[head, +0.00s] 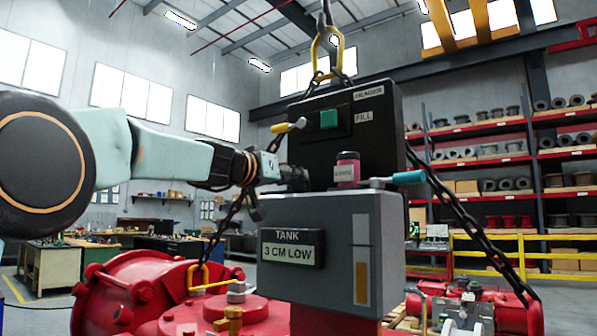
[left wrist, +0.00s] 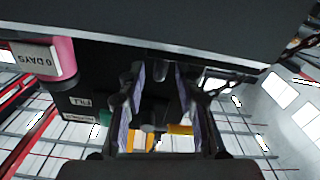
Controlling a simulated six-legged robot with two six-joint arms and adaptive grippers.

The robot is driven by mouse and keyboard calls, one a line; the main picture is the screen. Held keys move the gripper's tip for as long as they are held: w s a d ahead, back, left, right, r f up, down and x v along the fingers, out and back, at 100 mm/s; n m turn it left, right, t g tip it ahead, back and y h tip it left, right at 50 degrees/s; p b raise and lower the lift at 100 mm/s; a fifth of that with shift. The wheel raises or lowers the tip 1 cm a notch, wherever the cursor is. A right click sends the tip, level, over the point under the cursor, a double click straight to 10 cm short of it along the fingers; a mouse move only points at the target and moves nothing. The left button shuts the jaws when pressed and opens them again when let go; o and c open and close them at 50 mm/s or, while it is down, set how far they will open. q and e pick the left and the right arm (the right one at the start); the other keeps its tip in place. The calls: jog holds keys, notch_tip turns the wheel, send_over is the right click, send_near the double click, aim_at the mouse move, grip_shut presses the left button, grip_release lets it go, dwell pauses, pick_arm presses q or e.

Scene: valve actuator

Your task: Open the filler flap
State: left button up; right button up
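A black box (head: 378,128) labelled FILL stands on top of the grey tank unit. Its front has a dark raised panel (head: 322,122) with a green square (head: 328,119), apparently the filler flap, lying against the box. A short lever with a yellow tip (head: 282,128) sticks out to its left; the yellow tip also shows in the left wrist view (left wrist: 180,129). My left gripper (head: 277,168) is below this lever and left of the pink jar. Its fingers are apart in the left wrist view (left wrist: 157,110), with nothing clearly held. My right gripper is out of view.
A pink jar (head: 347,170) stands on the grey tank (head: 335,225), beside a lever with a teal handle (head: 408,177). A sign reads 3 CM LOW (head: 288,252). Chains (head: 470,225) run down both sides from a yellow hook (head: 327,50). Red machinery (head: 135,290) lies below.

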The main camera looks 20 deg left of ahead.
aim_at(298, 180)
pick_arm(q)
jog(key=shift+w+d+r+p, duration=0.15)
jog(key=shift+w+d+p, duration=0.3)
jog(key=shift+w+d, duration=0.45)
jog(key=shift+w, duration=0.4)
jog(key=shift+w+a+f, duration=0.15)
jog(key=shift+a+f, duration=0.1)
jog(key=shift+a, duration=0.45)
jog(key=shift+s+d, duration=0.25)
jog(key=shift+d, duration=0.1)
jog(key=shift+c, duration=0.4)
jog(key=shift+d+r, duration=0.1)
jog(key=shift+d, duration=0.15)
jog(key=shift+c, duration=0.8)
jog(key=shift+w+d, duration=0.1)
jog(key=shift+c, duration=0.7)
jog(key=shift+w+a+f, duration=0.15)
jog(key=shift+a+f, duration=0.05)
jog(key=shift+a, duration=0.3)
grip_shut()
jog(key=shift+d, duration=0.25)
jog(key=shift+a, duration=0.1)
